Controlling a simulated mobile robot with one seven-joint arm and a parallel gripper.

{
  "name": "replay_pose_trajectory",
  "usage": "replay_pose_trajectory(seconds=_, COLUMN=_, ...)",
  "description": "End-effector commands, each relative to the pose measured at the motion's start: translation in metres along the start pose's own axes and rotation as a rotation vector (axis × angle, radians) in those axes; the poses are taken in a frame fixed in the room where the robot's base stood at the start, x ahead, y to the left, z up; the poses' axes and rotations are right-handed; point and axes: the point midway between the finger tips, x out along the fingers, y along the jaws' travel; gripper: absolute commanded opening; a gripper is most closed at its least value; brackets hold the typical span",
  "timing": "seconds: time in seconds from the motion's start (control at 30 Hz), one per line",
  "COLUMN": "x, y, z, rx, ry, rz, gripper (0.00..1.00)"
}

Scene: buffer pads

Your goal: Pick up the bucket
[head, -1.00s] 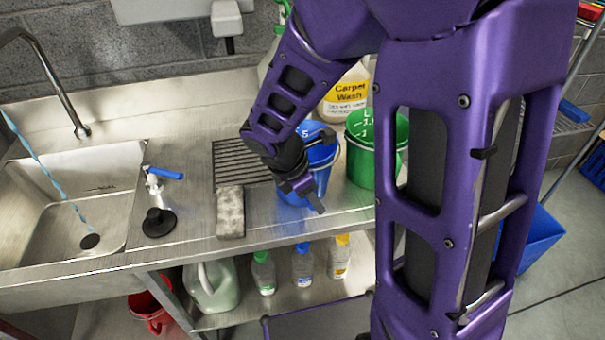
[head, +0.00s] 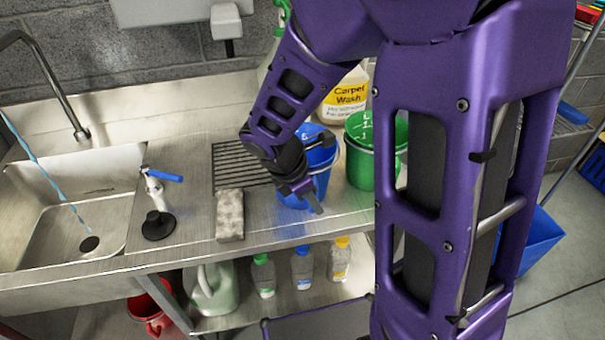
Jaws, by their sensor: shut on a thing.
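A blue bucket (head: 322,178) stands on the steel counter, partly hidden behind my gripper. My gripper (head: 318,197) is at the bucket's near left side and shut on it. One finger shows in front of the bucket's wall; the exact place of the grip is hidden by the wrist. A green bucket (head: 362,166) stands just right of the blue one, partly covered by my arm. A red bucket (head: 150,312) is on the floor at lower left.
A steel sink (head: 75,205) with running water is at left. A grey sponge block (head: 230,214) lies left of the blue bucket. A Carpet Wash jug (head: 345,97) stands behind. Several bottles sit on the lower shelf (head: 250,308). A blue bin (head: 535,240) is at right.

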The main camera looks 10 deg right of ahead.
Motion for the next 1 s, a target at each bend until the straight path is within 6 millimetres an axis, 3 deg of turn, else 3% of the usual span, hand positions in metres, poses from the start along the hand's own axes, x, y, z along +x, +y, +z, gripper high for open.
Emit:
replay_pose_trajectory(seconds=0.83, x=-0.001, y=0.000, z=0.000, rx=0.000, ry=0.000, rz=0.001, gripper=0.00)
replay_pose_trajectory(seconds=1.0, x=-0.016, y=0.002, z=0.007, rx=0.004, ry=-0.001, rz=0.004, gripper=0.00)
